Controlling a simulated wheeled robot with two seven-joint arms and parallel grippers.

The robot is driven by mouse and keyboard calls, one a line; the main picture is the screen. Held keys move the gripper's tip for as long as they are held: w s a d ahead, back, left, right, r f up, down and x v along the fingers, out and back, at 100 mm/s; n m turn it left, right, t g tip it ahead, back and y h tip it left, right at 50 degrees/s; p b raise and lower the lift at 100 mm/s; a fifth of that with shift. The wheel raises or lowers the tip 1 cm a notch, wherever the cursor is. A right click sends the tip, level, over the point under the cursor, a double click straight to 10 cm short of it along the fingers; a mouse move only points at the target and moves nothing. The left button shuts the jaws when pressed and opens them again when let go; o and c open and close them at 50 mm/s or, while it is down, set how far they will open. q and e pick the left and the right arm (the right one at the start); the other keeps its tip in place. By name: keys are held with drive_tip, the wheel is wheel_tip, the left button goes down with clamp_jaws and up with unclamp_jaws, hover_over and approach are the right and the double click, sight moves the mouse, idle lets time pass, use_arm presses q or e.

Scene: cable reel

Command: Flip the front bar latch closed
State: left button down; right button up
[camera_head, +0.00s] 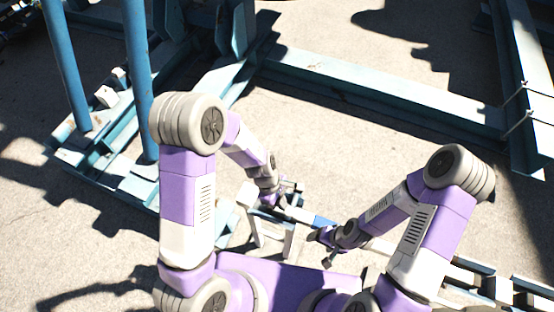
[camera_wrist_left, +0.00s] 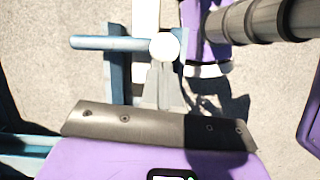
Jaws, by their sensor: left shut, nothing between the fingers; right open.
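A blue bar (camera_wrist_left: 100,43) with a round white end (camera_wrist_left: 165,45) lies across a blue upright (camera_wrist_left: 117,75) in the left wrist view. I take it for the front bar latch, but cannot tell for sure whether it is open or closed. My left gripper (camera_wrist_left: 165,88) is shut and empty, its tips just at the white end; I cannot tell if they touch. In the head view my left gripper (camera_head: 290,188) is over the white and blue stand, small and partly hidden. My right gripper (camera_head: 322,247) is open and empty, to the right and nearer.
The white and blue stand (camera_head: 256,228) is in front of my base. A long pale blue beam (camera_head: 375,88) runs behind it. Blue posts (camera_head: 66,66) and frames stand at the left. A rail (camera_head: 500,289) lies at the lower right. Pale ground is clear between.

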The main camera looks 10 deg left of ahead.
use_arm(q)
drive_tip(key=w+a+r+p, duration=0.2)
drive_tip(key=a+r, duration=0.4)
drive_tip(key=r, duration=0.4)
drive_tip(key=shift+w+a, duration=0.3)
use_arm(e)
drive_tip(key=shift+w+a+r, duration=0.1)
drive_tip(key=shift+w+r, duration=0.1)
drive_tip(key=shift+r, duration=0.85)
